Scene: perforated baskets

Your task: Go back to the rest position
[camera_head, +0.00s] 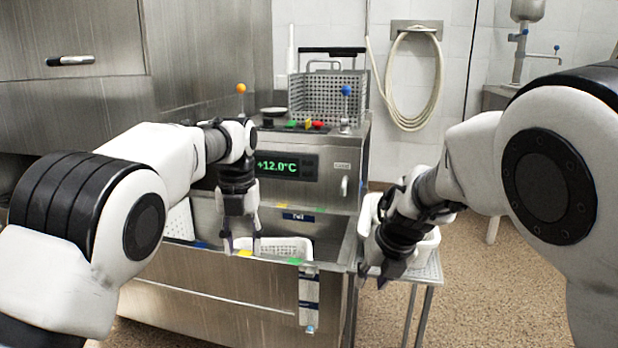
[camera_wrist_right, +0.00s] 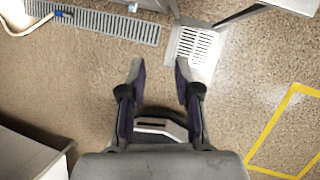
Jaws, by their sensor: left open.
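My left gripper (camera_head: 243,246) points down at the front of the steel basin, with its fingers apart, near a white perforated basket (camera_head: 290,247) in the basin. I cannot tell whether it touches the basket. My right gripper (camera_head: 372,275) hangs by the front edge of a small side stand, in front of another white basket (camera_head: 429,246) that it partly hides. In the right wrist view its fingertips (camera_wrist_right: 157,68) are apart, with only floor between them.
The steel machine shows a +12.0°C display (camera_head: 286,166) and carries a wire basket (camera_head: 328,98) on top. The perforated stand (camera_head: 432,270) is right of the basin. The wrist view shows a floor grate (camera_wrist_right: 110,25) and yellow floor tape (camera_wrist_right: 268,133).

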